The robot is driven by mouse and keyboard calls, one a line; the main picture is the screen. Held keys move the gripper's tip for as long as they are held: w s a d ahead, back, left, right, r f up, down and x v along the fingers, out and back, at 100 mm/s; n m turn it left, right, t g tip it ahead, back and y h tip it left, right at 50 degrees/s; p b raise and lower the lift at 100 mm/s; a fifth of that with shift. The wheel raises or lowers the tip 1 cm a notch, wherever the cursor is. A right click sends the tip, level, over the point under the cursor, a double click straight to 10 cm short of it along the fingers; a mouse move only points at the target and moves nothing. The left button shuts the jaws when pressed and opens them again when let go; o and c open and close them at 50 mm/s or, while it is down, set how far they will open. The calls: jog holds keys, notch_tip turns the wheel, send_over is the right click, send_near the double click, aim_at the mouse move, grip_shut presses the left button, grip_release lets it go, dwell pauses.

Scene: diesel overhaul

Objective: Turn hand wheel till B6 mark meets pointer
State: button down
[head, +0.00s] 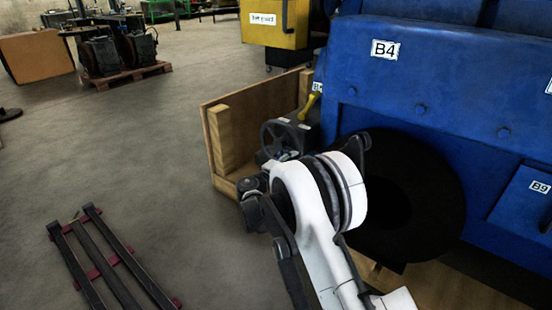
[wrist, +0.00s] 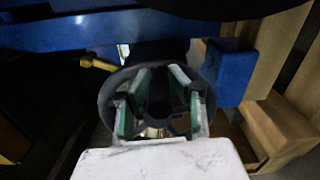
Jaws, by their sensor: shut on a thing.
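The hand wheel (head: 272,133) is a dark spoked ring at the left end of the blue engine, partly hidden by my arm in the head view. In the wrist view the wheel rim (wrist: 108,88) curves around my gripper (wrist: 160,82). The gripper's two green-lined fingers reach inside the ring, shut on the dark middle part of the wheel. The exact contact is in shadow. In the head view the fingers are hidden behind my arm. No B6 mark or pointer can be made out in either view.
A yellow-knobbed lever (head: 309,104) stands beside the wheel, also in the wrist view (wrist: 97,63). The blue engine (head: 440,95) bears B4 and B9 labels. An open wooden crate (head: 221,140) surrounds the wheel area. Dark bars (head: 100,255) lie on the floor at front left.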

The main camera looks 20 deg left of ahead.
jog(key=shift+s+a+f, duration=0.1)
jog(key=shift+a+f, duration=0.05)
jog(key=shift+f, duration=0.2)
dwell(0.3)
jog(key=c, duration=1.6)
grip_release()
jog(key=shift+o, duration=0.2)
jog(key=shift+s, duration=0.1)
jog(key=v, duration=1.1)
jog(key=shift+s+a, duration=0.2)
jog(key=shift+s, duration=0.15)
jog(key=shift+r, duration=0.1)
